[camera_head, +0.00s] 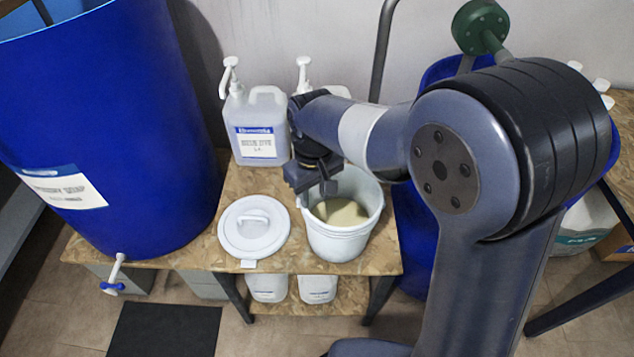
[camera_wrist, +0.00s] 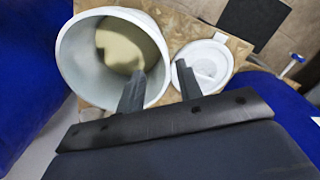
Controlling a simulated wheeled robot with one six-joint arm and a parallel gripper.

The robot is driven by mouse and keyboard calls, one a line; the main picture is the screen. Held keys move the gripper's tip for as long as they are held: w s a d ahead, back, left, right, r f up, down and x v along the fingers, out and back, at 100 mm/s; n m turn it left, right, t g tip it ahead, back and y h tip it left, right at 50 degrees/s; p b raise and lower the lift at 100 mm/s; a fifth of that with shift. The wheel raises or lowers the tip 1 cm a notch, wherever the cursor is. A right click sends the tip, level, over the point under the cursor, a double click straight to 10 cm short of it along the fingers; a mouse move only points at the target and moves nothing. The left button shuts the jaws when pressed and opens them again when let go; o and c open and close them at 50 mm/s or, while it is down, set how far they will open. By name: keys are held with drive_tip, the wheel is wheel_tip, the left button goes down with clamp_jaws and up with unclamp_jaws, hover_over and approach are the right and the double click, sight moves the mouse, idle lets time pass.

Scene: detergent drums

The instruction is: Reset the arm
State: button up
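My gripper (camera_head: 326,186) is at the back left rim of a white bucket (camera_head: 338,240) holding a pale yellowish substance. In the wrist view my gripper (camera_wrist: 160,70) has its two fingers apart with nothing shut between them. One finger overlaps the inside of the bucket (camera_wrist: 66,57) and the other overlaps the edge of the round white lid (camera_wrist: 220,68). The bucket's near wall shows between the fingers; I cannot tell whether they touch it. The lid (camera_head: 272,232) lies on the table left of the bucket.
A large blue drum (camera_head: 110,130) with a tap stands at the left. A white pump jug (camera_head: 258,125) stands behind the lid; another is partly hidden by my arm. The wooden table (camera_head: 190,248) has bare room at its front left. White containers (camera_head: 318,288) sit below.

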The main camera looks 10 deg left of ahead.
sight(315, 220)
wheel_tip(315, 220, down, 11)
drive_tip(key=shift+r, duration=0.1)
idle(0.4)
